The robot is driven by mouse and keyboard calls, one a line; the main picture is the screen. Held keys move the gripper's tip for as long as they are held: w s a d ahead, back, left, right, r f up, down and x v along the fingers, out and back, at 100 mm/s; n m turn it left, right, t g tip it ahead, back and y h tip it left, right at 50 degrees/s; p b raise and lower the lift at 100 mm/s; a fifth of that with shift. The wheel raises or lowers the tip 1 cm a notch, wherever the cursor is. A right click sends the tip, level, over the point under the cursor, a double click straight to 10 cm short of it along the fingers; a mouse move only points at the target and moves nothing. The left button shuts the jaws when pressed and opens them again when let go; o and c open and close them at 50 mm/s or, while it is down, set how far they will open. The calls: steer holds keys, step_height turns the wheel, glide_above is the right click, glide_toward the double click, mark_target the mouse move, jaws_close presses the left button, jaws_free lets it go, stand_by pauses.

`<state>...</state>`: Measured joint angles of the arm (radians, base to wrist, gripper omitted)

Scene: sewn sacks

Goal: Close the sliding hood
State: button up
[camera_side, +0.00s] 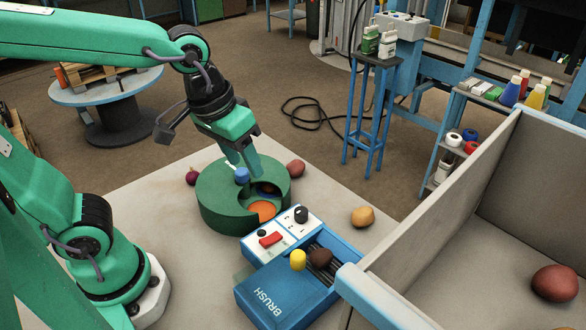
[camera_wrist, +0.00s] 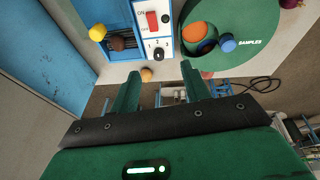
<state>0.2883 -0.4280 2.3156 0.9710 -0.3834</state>
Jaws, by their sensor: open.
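The blue sliding hood (camera_side: 268,298), marked BRUSH, covers the front left part of the blue brush machine (camera_side: 340,246). A yellow knob (camera_side: 298,260) stands at the hood's edge and also shows in the wrist view (camera_wrist: 97,33). Beside it the machine is open, and a dark brown potato (camera_side: 320,258) lies over the brushes. My gripper (camera_side: 242,163) is above the round green drum, close to its blue knob (camera_side: 242,175), away from the hood. In the wrist view its fingers (camera_wrist: 158,88) are apart with nothing between them.
The machine's white panel (camera_side: 283,238) has a red switch and black dial. The green SAMPLES drum (camera_side: 215,208) stands behind it. A large grey crate (camera_side: 420,235) with a potato inside stands close on the right. Loose potatoes (camera_side: 362,216) and a purple onion (camera_side: 192,177) lie around.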

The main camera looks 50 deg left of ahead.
mark_target(298, 254)
steer(key=d+f+g, duration=0.1)
steer(key=d, duration=0.3)
steer(key=d+f+n+g, duration=0.1)
steer(key=d+f, duration=0.1)
steer(key=d, duration=0.2)
steer(key=d+f, duration=0.1)
steer(key=d, duration=0.3)
steer(key=shift+w+d+f+g+y, duration=0.25)
steer(key=shift+w+d+g+y, duration=0.05)
steer(key=shift+w+g+y, duration=0.1)
steer(key=shift+s+d+f+n, duration=0.15)
steer(key=shift+d+f+n, duration=0.15)
steer(key=shift+d, duration=0.3)
steer(key=shift+f, duration=3.85)
jaws_close()
